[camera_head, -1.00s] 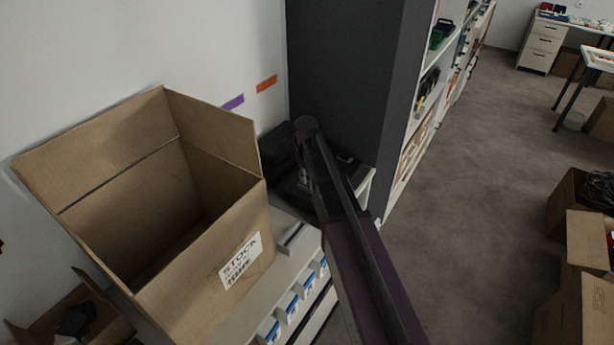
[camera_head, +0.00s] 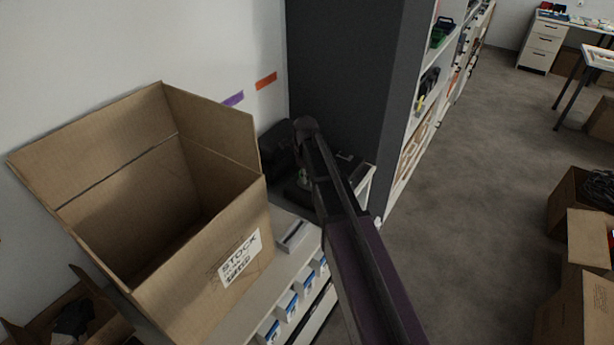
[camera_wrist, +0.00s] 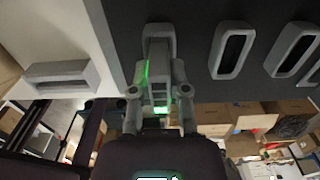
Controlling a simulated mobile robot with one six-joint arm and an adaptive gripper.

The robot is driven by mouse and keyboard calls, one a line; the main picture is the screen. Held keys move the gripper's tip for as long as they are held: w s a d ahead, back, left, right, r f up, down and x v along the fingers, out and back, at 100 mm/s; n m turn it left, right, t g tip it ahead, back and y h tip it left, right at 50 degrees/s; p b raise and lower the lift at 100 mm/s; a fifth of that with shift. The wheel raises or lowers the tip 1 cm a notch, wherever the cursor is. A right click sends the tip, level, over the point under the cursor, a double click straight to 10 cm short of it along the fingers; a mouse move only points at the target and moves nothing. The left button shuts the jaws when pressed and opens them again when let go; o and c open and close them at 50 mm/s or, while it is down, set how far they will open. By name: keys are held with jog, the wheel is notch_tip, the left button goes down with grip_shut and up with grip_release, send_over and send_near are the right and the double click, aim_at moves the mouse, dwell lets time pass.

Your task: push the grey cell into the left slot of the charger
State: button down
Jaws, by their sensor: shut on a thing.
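In the wrist view, my gripper (camera_wrist: 157,82) is shut on the grey cell (camera_wrist: 158,72), a narrow grey block with a green glow at its near end. The charger (camera_wrist: 196,75) is a dark panel with grey-rimmed slots. The cell is lined up with the leftmost slot (camera_wrist: 157,30) and its far end overlaps that rim; I cannot tell how deep it sits. The other slots (camera_wrist: 232,50) to the right look empty. In the head view, my arm hides the gripper and the cell, and the charger cannot be made out clearly.
A large open carton (camera_head: 200,260) marked STOCK stands on the white cabinet (camera_head: 262,315), left of my arm. A small grey holder (camera_head: 293,236) lies between them. A dark shelf unit (camera_head: 340,70) rises behind. Open floor (camera_head: 465,210) lies to the right.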

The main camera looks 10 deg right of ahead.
jog(key=c, duration=0.5)
grip_release()
jog(key=shift+c, duration=0.2)
dwell(0.6)
